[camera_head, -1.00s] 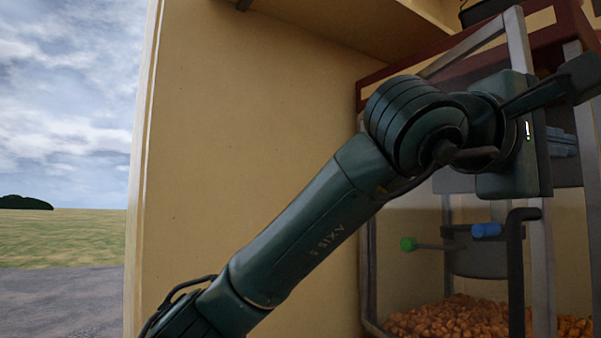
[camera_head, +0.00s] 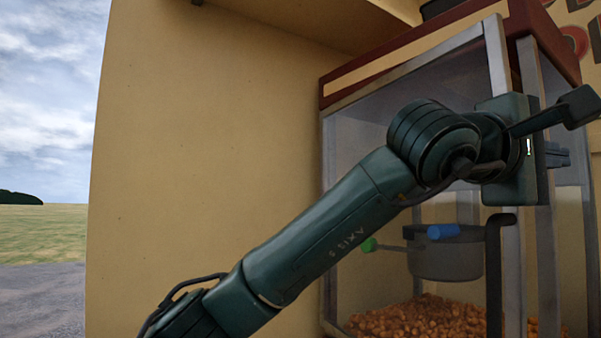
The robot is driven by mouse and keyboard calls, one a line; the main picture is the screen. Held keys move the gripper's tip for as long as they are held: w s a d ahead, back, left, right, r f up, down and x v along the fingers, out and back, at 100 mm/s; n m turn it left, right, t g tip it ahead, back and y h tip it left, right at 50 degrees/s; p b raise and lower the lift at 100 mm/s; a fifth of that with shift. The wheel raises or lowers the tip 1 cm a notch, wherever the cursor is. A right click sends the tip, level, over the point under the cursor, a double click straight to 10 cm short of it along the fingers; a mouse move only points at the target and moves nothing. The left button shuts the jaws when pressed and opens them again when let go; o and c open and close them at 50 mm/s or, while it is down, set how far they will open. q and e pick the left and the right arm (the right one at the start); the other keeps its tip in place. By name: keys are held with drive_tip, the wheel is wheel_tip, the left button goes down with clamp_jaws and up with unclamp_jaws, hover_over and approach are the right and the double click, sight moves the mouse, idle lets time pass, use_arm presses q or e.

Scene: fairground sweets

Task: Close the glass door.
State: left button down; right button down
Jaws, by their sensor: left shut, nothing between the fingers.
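The glass door (camera_head: 512,255) is a metal-framed pane on the front of a popcorn cabinet. It stands slightly ajar: its handle-side post sits a little apart from the cabinet's corner post (camera_head: 543,270). A black upright handle (camera_head: 493,285) is fixed to that door post. My left arm reaches across the pane from the lower left. My left gripper (camera_head: 562,158) is at the handle-side edge, above the handle, its shut, empty fingers pointing right. Its body hides part of the door post, so I cannot tell whether it touches. My right gripper is not in view.
The cabinet has a dark red top (camera_head: 545,35). Inside are a grey kettle (camera_head: 445,255) with blue and green knobs and a heap of popcorn (camera_head: 420,318). A yellow wall (camera_head: 210,150) stands left, with open ground beyond. A shelf crosses above.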

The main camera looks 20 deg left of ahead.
use_arm(q)
drive_tip(key=shift+w+d, duration=0.25)
drive_tip(key=shift+w, duration=0.3)
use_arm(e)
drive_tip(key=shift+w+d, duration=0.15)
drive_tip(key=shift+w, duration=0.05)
use_arm(q)
drive_tip(key=shift+w+r, duration=0.1)
drive_tip(key=shift+w, duration=0.1)
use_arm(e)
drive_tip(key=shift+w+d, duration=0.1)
use_arm(q)
drive_tip(key=shift+s+a, duration=0.1)
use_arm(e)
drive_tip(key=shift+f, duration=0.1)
